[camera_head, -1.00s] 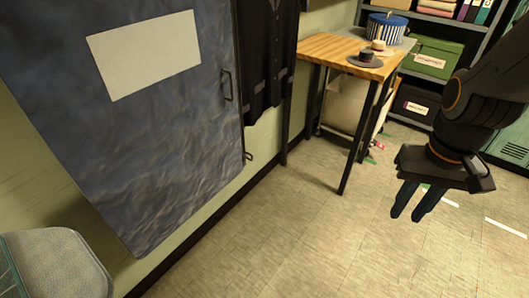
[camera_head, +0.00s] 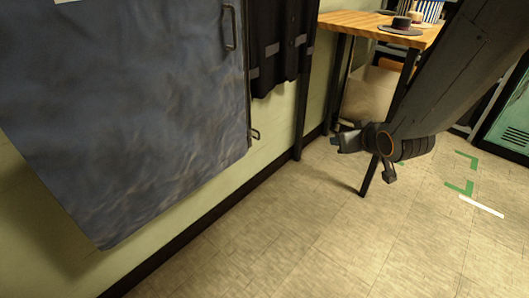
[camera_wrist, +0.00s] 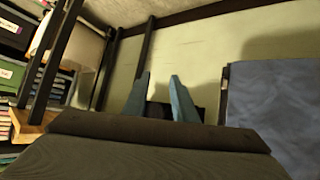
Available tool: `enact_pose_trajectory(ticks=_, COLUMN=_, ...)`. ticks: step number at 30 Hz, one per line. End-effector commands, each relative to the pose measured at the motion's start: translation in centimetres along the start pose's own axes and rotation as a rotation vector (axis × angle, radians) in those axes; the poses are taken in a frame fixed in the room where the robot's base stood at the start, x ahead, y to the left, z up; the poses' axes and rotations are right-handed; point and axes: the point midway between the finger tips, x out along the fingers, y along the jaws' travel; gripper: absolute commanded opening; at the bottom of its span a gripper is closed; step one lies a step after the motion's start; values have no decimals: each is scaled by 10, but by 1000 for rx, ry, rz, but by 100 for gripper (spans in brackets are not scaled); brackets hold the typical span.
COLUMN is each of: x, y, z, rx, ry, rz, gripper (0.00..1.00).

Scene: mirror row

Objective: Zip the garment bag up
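The blue garment bag (camera_head: 150,110) hangs against the wall at the left of the head view. A dark D-shaped handle (camera_head: 229,28) is on its front near the right edge. A small metal pull (camera_head: 254,135) sticks out low on the right edge. My gripper (camera_head: 350,141) is to the right of the bag, apart from it, at about the height of the pull in the picture. In the wrist view its two blue fingers (camera_wrist: 160,100) stand apart with nothing seen between them. The bag (camera_wrist: 275,105) is at the right there; no pull can be made out.
A dark garment (camera_head: 280,45) hangs right of the bag. A wooden-topped table (camera_head: 360,24) with dark legs and hats stands behind my arm. A green locker (camera_head: 515,125) is at the far right. The floor (camera_head: 320,240) in front is clear, with tape marks at right.

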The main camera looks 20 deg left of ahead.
Motion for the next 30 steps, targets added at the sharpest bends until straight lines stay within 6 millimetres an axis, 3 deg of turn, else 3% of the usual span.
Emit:
enact_pose_trajectory(ticks=1, x=27, y=-12, z=6, rx=-19, ry=49, rz=-32, gripper=25)
enact_pose_trajectory(ticks=3, x=50, y=-29, z=3, rx=-41, ry=125, rz=-75, gripper=25)
enact_pose_trajectory(ticks=12, x=119, y=-111, z=1, rx=-98, ry=439, rz=-290, gripper=25)
enact_pose_trajectory(ticks=19, x=136, y=-154, z=5, rx=-98, ry=601, rz=-419, gripper=25)
enact_pose_trajectory(ticks=30, x=151, y=-177, z=-8, rx=-97, ry=655, rz=-461, gripper=25)
